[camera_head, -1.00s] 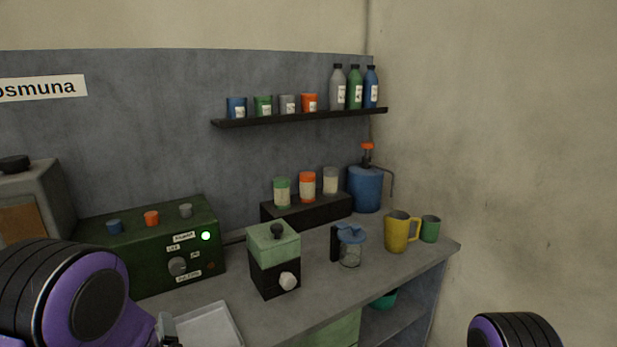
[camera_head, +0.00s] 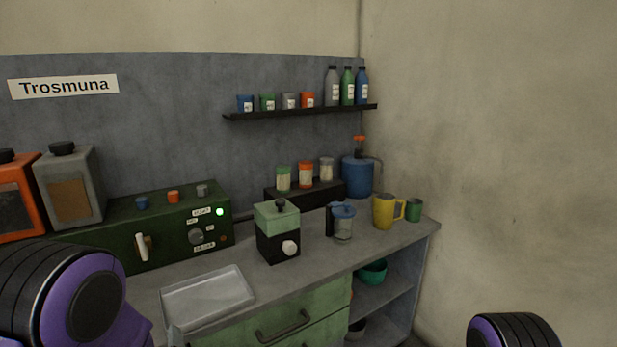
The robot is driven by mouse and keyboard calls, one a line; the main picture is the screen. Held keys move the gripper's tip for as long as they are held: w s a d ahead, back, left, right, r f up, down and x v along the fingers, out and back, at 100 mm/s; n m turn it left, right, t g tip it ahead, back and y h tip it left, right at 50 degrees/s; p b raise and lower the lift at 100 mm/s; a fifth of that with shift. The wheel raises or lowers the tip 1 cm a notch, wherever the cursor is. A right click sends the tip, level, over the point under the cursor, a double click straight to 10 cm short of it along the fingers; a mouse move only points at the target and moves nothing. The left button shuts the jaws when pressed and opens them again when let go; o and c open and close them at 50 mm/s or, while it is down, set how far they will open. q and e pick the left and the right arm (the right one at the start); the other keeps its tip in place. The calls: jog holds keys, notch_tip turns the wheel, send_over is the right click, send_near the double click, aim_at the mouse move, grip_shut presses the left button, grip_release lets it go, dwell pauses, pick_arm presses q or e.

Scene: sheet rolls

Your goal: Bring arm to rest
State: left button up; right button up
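My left arm shows as a black and purple joint at the lower left. A small grey piece, which may be part of my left gripper, shows beside it at the bottom edge, just below the tray; whether it is open or shut cannot be told. My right arm shows only as a black and purple rounded part at the bottom right. My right gripper is out of view. No object is seen held by either arm.
The counter (camera_head: 330,262) carries a grey tray (camera_head: 207,297), a green and black grinder (camera_head: 278,232), a glass jug (camera_head: 342,222), a yellow mug (camera_head: 385,211) and a green machine (camera_head: 150,228). A drawer (camera_head: 282,330) and open shelves lie below.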

pick_arm(q)
jog(key=s+f+m+g+h, duration=0.4)
jog(key=s+f+m+g, duration=0.2)
jog(key=s+f, duration=0.85)
jog(key=s+f+g, duration=0.5)
jog(key=s+f, duration=0.4)
jog(key=s, duration=0.6)
jog(key=shift+d+f+m, duration=0.15)
jog(key=shift+d+m, duration=0.05)
jog(key=shift+m, duration=0.1)
